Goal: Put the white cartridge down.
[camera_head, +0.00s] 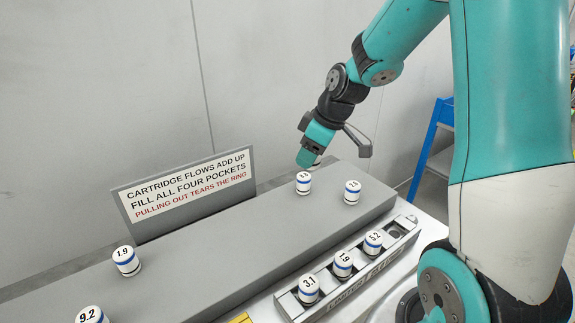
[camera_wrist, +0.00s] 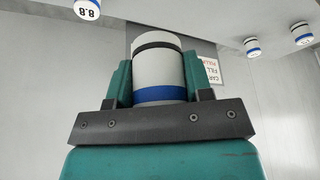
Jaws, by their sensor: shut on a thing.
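My gripper (camera_head: 311,160) points down above the far right part of the grey ledge. In the wrist view its teal fingers (camera_wrist: 160,85) are shut on the sides of a white cartridge (camera_wrist: 155,60) with a blue band near the palm and a black band near its far end. In the head view only a small white bit of it (camera_head: 318,162) shows by the fingers. The held cartridge appears clear of the ledge. Its label is hidden.
Cartridges stand on the grey ledge (camera_head: 215,240): one just below my gripper (camera_head: 303,184), one right of it (camera_head: 352,192), 1.9 (camera_head: 126,261) and 9.2 (camera_head: 90,316). The front tray (camera_head: 345,300) holds 3.1, 1.9 and 5.2, beside an empty pocket (camera_head: 394,231). The ledge's middle is free.

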